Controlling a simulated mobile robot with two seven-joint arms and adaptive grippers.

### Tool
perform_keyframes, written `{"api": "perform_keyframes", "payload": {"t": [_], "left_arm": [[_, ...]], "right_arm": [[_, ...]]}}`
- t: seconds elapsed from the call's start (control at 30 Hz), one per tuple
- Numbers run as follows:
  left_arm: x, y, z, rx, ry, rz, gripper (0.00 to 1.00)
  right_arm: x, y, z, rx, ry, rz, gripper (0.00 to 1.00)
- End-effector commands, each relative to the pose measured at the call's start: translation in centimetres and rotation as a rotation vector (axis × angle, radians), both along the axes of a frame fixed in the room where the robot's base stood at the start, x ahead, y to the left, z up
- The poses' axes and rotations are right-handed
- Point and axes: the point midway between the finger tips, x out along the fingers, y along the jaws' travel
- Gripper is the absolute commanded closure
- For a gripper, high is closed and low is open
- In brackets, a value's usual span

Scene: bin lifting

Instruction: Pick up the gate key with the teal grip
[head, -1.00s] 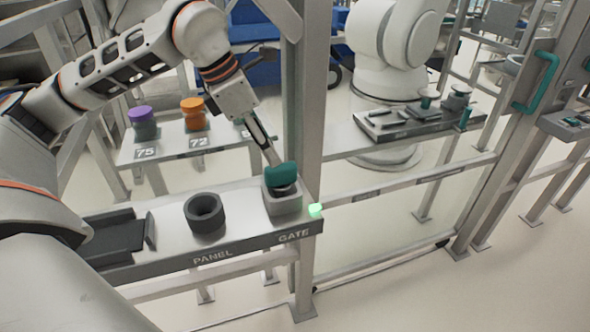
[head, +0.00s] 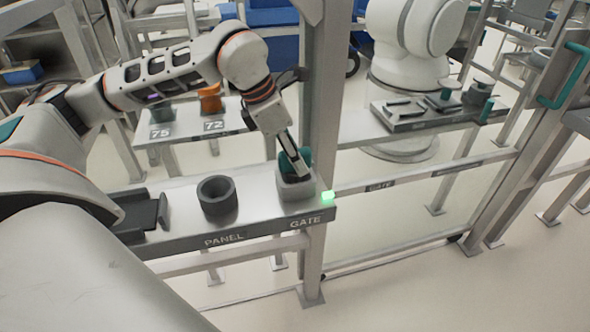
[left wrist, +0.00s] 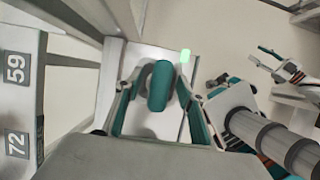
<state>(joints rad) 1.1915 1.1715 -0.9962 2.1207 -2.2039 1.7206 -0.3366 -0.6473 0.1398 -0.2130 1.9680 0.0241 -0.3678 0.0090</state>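The gate key's teal grip (head: 306,158) stands up from a grey block (head: 297,191) at the GATE end of the panel shelf. In the left wrist view the teal grip (left wrist: 160,86) lies between the fingers of my left gripper (left wrist: 159,92). The fingers are open, one on each side, with a visible gap to the grip. In the head view my left gripper (head: 292,155) points down at the key and hides part of it. The key's lower part is hidden in the block. My right gripper (left wrist: 257,59) shows small in the left wrist view, its fingers apart and empty.
A dark ring-shaped socket (head: 217,196) sits left of the block on the shelf. A green light (head: 328,196) glows at the shelf corner. A grey post (head: 321,120) rises close behind the gripper. An orange knob (head: 210,99) stands on the table behind.

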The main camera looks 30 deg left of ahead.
Motion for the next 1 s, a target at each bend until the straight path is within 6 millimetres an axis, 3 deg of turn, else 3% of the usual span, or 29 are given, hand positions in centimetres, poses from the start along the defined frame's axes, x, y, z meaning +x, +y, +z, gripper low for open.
{"api": "perform_keyframes", "payload": {"t": [0.03,0.17,0.2,0.67,0.87,1.0], "left_arm": [[0.0,0.0,0.0,0.0,0.0,0.0,0.64],[0.0,0.0,0.0,0.0,0.0,0.0,0.97],[0.0,0.0,0.0,0.0,0.0,0.0,1.0],[0.1,0.0,0.8,0.0,-0.004,0.0,1.0],[0.1,0.0,3.4,-0.001,-0.007,-0.001,1.0],[0.1,-0.1,6.7,-0.002,-0.009,-0.001,1.0]], "right_arm": [[0.0,0.0,0.0,0.0,0.0,0.0,0.6],[0.0,0.0,0.0,0.0,0.001,0.0,0.6],[0.0,0.0,-0.1,0.0,0.001,0.0,0.6],[-0.3,-0.1,-0.4,-0.003,0.01,0.0,0.6],[-0.2,-0.1,-0.1,-0.003,0.006,0.0,0.6],[0.0,-0.1,0.5,-0.002,0.001,0.0,0.6]]}}
